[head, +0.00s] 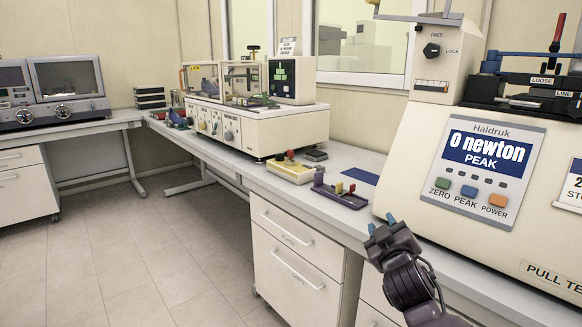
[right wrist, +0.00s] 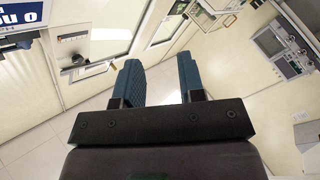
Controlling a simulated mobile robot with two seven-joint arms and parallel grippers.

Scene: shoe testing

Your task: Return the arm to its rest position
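My right gripper (head: 381,222) is in front of the bench, at the lower right of the head view, beside the pull tester. Its two blue fingers point up, with nothing between them. In the right wrist view, the fingers (right wrist: 160,78) stand apart with a clear gap, and the view is tilted. My left arm and gripper do not show.
The pull tester (head: 402,170), its display reading 0 newton, stands close by on the right. A yellow control box (head: 290,171) and a purple fixture (head: 340,194) lie on the bench. White drawers (head: 296,245) stand below. The floor (head: 140,250) at left is clear.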

